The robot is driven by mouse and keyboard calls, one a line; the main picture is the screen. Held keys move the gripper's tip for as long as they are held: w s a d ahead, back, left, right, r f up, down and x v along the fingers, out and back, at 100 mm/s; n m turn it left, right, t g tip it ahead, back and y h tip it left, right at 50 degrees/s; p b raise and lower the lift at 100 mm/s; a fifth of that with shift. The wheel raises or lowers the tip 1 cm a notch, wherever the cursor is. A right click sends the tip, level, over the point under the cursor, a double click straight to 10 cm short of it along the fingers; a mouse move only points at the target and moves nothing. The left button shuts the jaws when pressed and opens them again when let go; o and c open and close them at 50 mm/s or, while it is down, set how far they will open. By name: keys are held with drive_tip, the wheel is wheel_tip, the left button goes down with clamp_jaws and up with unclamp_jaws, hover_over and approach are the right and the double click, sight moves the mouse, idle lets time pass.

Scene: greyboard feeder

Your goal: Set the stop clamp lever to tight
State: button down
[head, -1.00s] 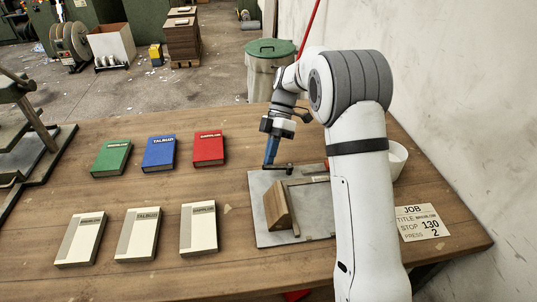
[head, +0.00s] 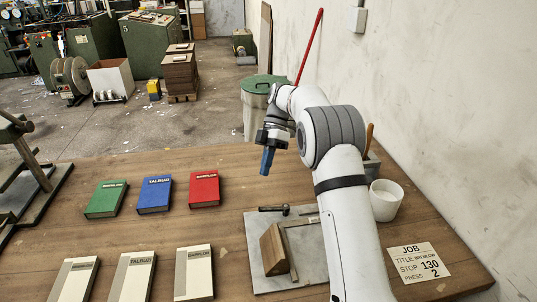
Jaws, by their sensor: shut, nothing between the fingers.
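The grey metal plate (head: 262,275) of the feeder lies on the wooden table. A wooden wedge block (head: 270,250) stands on it beside a straight metal bar (head: 291,252). A small dark lever (head: 273,208) with a thicker left end lies across the plate's far edge, pointing left. I take it for the stop clamp lever; I cannot read any marking of its setting. My gripper (head: 266,171) has blue fingers, pointing down and shut with nothing between them. It hangs above and beyond the lever, apart from it. My arm hides the plate's right part.
A job card (head: 419,262) reading STOP 130, PRESS 2 lies right. A white pot (head: 385,199) stands behind my arm. A green-lidded bin (head: 257,105) stands beyond the table.

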drive_tip(key=v, duration=0.3)
drive_tip(key=shift+r, duration=0.1)
drive_tip(key=shift+r, duration=0.1)
drive_tip(key=s+d+r+m+t+h+p, duration=0.1)
drive_tip(key=s+d+r+m+t, duration=0.25)
drive_tip(key=s+m, duration=0.25)
drive_tip(key=s+d+r+m+t, duration=0.2)
drive_tip(key=s+d+r+m, duration=0.2)
drive_tip(key=s+m, duration=0.25)
drive_tip(key=s+d+f+m+t+h, duration=0.1)
drive_tip(key=s+d+f+m+t, duration=0.1)
drive_tip(key=s+m, duration=0.3)
drive_tip(key=s+d+f+m+t+h, duration=0.1)
drive_tip(key=s+d+m, duration=0.4)
drive_tip(key=s, duration=0.9)
drive_tip(key=shift+s+f+t+p, duration=0.2)
drive_tip(key=shift+f+t+p, duration=0.25)
drive_tip(key=shift+f+t, duration=0.3)
